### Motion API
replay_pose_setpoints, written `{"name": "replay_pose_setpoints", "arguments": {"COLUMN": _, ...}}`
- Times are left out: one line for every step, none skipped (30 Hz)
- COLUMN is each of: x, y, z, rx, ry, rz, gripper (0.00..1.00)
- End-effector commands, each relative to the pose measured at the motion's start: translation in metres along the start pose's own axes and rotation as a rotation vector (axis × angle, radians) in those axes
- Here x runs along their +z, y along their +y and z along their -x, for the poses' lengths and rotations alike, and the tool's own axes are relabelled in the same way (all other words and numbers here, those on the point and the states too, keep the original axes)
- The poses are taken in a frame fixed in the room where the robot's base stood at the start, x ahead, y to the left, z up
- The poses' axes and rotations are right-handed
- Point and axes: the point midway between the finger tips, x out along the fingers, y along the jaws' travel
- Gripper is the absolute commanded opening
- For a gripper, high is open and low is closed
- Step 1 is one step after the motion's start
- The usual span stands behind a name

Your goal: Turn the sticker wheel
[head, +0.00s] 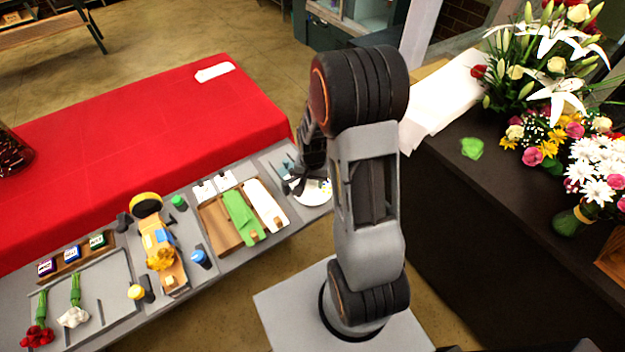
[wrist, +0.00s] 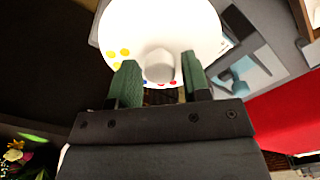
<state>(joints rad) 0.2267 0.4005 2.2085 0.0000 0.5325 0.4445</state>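The sticker wheel (head: 313,192) is a white disc with coloured dots at the right end of the grey table, partly hidden by my arm in the head view. It fills the top middle of the wrist view (wrist: 200,35), with yellow, red and blue dots near its edge. A pale round knob (wrist: 159,66) stands at its middle. My gripper (wrist: 158,60) is over the wheel, its two green fingers apart, one on each side of the knob. Narrow gaps seem to show between fingers and knob. In the head view my gripper (head: 293,186) is dark and small, beside the wheel.
A wooden tray (head: 222,229) with green and white paper is left of the wheel. Further left are a tape holder (head: 160,245), jars and a flower tray (head: 108,312). A red table (head: 150,130) lies behind. A dark counter (head: 480,220) with flowers stands at right.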

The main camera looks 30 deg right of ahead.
Motion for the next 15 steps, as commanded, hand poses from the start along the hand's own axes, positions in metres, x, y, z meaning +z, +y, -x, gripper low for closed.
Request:
{"name": "replay_pose_setpoints", "arguments": {"x": 0.0000, "y": 0.0000, "z": 0.0001, "rx": 0.000, "ry": 0.000, "rz": 0.000, "gripper": 0.39}}
{"name": "replay_pose_setpoints", "arguments": {"x": 0.0000, "y": 0.0000, "z": 0.0002, "rx": 0.000, "ry": 0.000, "rz": 0.000, "gripper": 0.36}}
{"name": "replay_pose_setpoints", "arguments": {"x": -0.0001, "y": 0.0000, "z": 0.0002, "rx": 0.000, "ry": 0.000, "rz": 0.000, "gripper": 0.32}}
{"name": "replay_pose_setpoints", "arguments": {"x": -0.0001, "y": 0.0000, "z": 0.0002, "rx": 0.000, "ry": 0.000, "rz": 0.000, "gripper": 0.29}}
{"name": "replay_pose_setpoints", "arguments": {"x": -0.0001, "y": 0.0000, "z": 0.0002, "rx": 0.000, "ry": 0.000, "rz": 0.000, "gripper": 0.26}}
{"name": "replay_pose_setpoints", "arguments": {"x": -0.0001, "y": 0.0000, "z": 0.0002, "rx": 0.000, "ry": 0.000, "rz": 0.000, "gripper": 0.22}}
{"name": "replay_pose_setpoints", "arguments": {"x": -0.0001, "y": 0.0000, "z": 0.0002, "rx": 0.000, "ry": 0.000, "rz": 0.000, "gripper": 0.20}}
{"name": "replay_pose_setpoints", "arguments": {"x": -0.0001, "y": 0.0000, "z": 0.0002, "rx": 0.000, "ry": 0.000, "rz": 0.000, "gripper": 0.17}}
{"name": "replay_pose_setpoints", "arguments": {"x": -0.0001, "y": 0.0000, "z": 0.0003, "rx": 0.000, "ry": 0.000, "rz": 0.000, "gripper": 0.13}}
{"name": "replay_pose_setpoints", "arguments": {"x": -0.0001, "y": -0.0001, "z": 0.0003, "rx": 0.000, "ry": 0.000, "rz": 0.000, "gripper": 0.10}}
{"name": "replay_pose_setpoints", "arguments": {"x": -0.0001, "y": -0.0001, "z": 0.0003, "rx": 0.000, "ry": 0.000, "rz": 0.000, "gripper": 0.08}}
{"name": "replay_pose_setpoints", "arguments": {"x": -0.0001, "y": -0.0001, "z": 0.0003, "rx": 0.000, "ry": 0.000, "rz": 0.000, "gripper": 0.08}}
{"name": "replay_pose_setpoints", "arguments": {"x": -0.0001, "y": -0.0001, "z": 0.0003, "rx": 0.000, "ry": 0.000, "rz": 0.001, "gripper": 0.08}}
{"name": "replay_pose_setpoints", "arguments": {"x": -0.0001, "y": -0.0001, "z": 0.0002, "rx": 0.000, "ry": 0.000, "rz": 0.003, "gripper": 0.08}}
{"name": "replay_pose_setpoints", "arguments": {"x": -0.0001, "y": -0.0001, "z": 0.0002, "rx": 0.000, "ry": 0.000, "rz": 0.007, "gripper": 0.08}}
